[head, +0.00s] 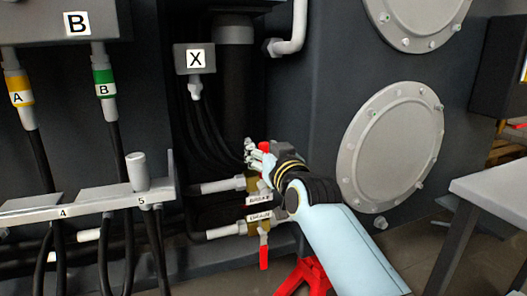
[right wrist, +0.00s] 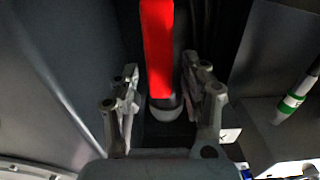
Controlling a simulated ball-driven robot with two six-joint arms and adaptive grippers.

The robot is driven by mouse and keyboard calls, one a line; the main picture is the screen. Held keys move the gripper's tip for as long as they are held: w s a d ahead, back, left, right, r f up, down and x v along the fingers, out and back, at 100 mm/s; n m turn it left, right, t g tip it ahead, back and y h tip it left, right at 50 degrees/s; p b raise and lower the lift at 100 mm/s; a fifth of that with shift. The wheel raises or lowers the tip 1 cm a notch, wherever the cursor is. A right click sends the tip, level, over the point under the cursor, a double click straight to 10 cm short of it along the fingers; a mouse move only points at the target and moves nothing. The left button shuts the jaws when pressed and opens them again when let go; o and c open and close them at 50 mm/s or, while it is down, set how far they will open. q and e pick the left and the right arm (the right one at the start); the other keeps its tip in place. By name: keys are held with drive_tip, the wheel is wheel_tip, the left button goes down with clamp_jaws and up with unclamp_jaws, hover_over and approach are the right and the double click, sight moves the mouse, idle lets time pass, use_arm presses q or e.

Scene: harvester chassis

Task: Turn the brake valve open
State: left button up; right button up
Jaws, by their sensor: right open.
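Two brass valves sit one above the other on the dark chassis wall in the head view. The upper valve (head: 253,184) has a red handle (head: 265,147), partly hidden by my right gripper (head: 256,157). The small label (head: 258,200) below it seems to read BRAKE. The lower valve (head: 259,228) has a red handle (head: 264,257) hanging down. In the right wrist view a red handle (right wrist: 157,50) stands between the two spread fingers of my right gripper (right wrist: 161,88), with a gap on each side. My left gripper is not in view.
Box X (head: 194,59) with black hoses is above left of the valves. A grey rail (head: 95,202) with hoses is at left. A round bolted cover (head: 390,148) is at right, near my right arm. A red stand (head: 307,277) is below, and a grey table (head: 497,185) at right.

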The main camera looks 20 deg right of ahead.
drive_tip(key=shift+c, duration=0.4)
clamp_jaws()
